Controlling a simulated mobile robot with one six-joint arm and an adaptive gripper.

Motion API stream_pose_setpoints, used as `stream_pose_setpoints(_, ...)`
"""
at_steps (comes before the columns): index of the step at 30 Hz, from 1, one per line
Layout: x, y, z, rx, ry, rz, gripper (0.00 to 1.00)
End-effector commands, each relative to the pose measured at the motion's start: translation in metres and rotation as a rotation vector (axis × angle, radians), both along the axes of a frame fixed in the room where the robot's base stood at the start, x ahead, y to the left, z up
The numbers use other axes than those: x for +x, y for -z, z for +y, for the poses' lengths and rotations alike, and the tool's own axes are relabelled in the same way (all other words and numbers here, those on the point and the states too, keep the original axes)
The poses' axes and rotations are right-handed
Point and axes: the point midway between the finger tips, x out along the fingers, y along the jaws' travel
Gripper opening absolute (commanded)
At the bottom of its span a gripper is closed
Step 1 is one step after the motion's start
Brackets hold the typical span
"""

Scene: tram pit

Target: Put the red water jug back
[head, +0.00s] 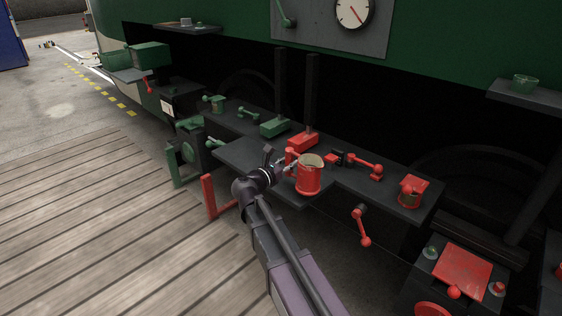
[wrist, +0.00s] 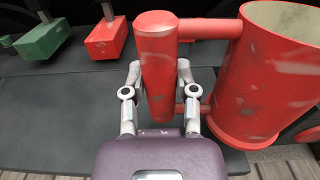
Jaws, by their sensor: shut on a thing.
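The red water jug (head: 309,176) is a red cylinder with a pale open top and a handle on its left side. It stands upright in the head view, at the front edge of the dark shelf (head: 245,156). In the wrist view the jug's body (wrist: 262,85) is at the right and its thick vertical handle (wrist: 156,60) is in the middle. My gripper (wrist: 157,85) is shut on that handle, one finger on each side. In the head view my gripper (head: 282,169) reaches the jug from the left. Whether the jug's base touches the shelf is unclear.
A red block with a lever (head: 302,142) and a green one (head: 274,127) stand behind the jug. A red lever (head: 362,165) and a red cup-like part (head: 411,191) are on the shelf to the right. A red crank (head: 361,227) hangs below. Wooden floor lies left.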

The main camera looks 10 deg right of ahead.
Motion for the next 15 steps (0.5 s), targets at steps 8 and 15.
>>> stream_pose_setpoints(8,0.049,0.005,0.006,-0.001,0.001,0.000,0.00)
stream_pose_setpoints(15,0.059,0.005,0.007,-0.001,0.001,0.000,0.00)
